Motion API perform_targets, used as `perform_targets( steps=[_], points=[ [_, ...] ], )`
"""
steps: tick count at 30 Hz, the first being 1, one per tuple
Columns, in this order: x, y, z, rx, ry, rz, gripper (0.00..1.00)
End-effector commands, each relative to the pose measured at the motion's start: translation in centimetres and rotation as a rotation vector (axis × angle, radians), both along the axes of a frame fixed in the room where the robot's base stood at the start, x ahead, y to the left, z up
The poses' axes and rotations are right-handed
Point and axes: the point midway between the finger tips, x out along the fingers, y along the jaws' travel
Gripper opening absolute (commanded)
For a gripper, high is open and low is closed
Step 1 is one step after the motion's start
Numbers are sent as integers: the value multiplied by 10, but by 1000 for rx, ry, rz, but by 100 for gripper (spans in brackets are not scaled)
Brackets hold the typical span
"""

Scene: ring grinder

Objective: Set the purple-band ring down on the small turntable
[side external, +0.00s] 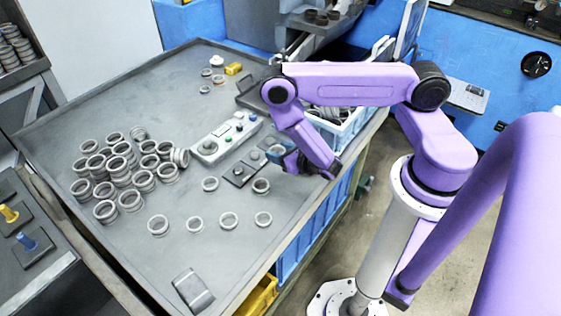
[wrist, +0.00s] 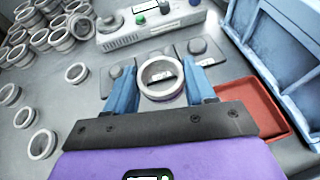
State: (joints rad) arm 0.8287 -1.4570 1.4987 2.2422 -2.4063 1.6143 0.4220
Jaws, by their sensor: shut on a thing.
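My gripper (wrist: 161,88) has two blue fingers shut on a grey metal ring (wrist: 145,82), one finger on each side. A faint purple tint shows on the ring's lower edge. In the side external view my gripper (side external: 281,153) hangs low over the right part of the table, and the ring is hard to make out there. Small dark square plates with round knobs (wrist: 117,72) lie under and beside the held ring; they also show in the side external view (side external: 238,172). I cannot tell which is the small turntable, or whether the ring touches anything.
A grey control box (wrist: 150,24) with coloured buttons lies beyond the plates. Many loose rings (side external: 120,165) are piled on the left, with several single rings nearer the front. A blue crate (wrist: 285,45) and a red tray (wrist: 255,104) are close on the right.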

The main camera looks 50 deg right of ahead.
Motion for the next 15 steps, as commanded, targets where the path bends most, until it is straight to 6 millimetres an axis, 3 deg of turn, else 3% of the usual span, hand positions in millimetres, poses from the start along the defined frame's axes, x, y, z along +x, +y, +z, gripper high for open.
perform_targets(
  steps=[8, 15],
  points=[
    [4, 3, 27, 3, -2, 1, 15],
    [39, 26, 56, 14, -2, 16, 15]
  ],
)
